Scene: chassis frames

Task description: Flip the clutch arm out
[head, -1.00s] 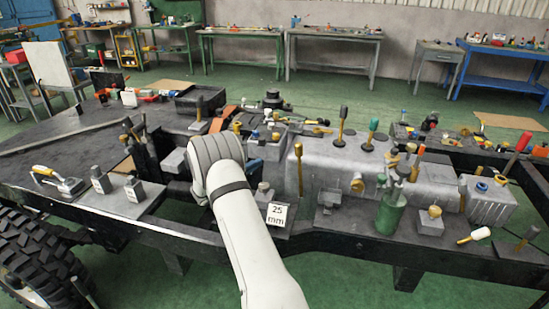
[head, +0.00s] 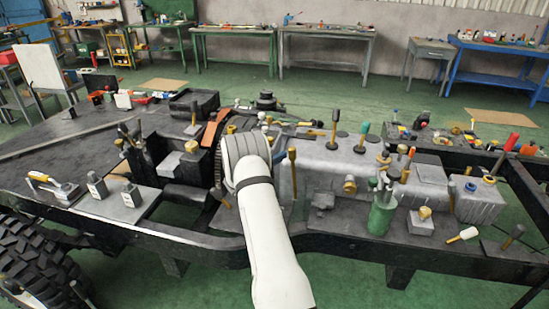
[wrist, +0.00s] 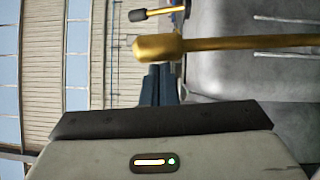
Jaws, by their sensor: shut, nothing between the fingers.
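A brass lever with a rounded knob (wrist: 158,47) crosses the upper part of the wrist view. It appears to be the upright brass lever (head: 292,172) beside my forearm on the grey gearbox housing (head: 325,160) in the head view. I cannot tell for sure whether it is the clutch arm. My gripper (wrist: 162,72) shows in the wrist view with its narrow blue-grey fingers together and nothing held. Its tips are close to the lever knob; whether they touch is unclear. In the head view my arm hides the gripper.
A black-tipped lever (head: 335,122) and a green-tipped lever (head: 363,135) rise from the housing farther right. A green can of tools (head: 382,215) and a grey block (head: 420,222) stand on the chassis at right. Workbenches line the far wall.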

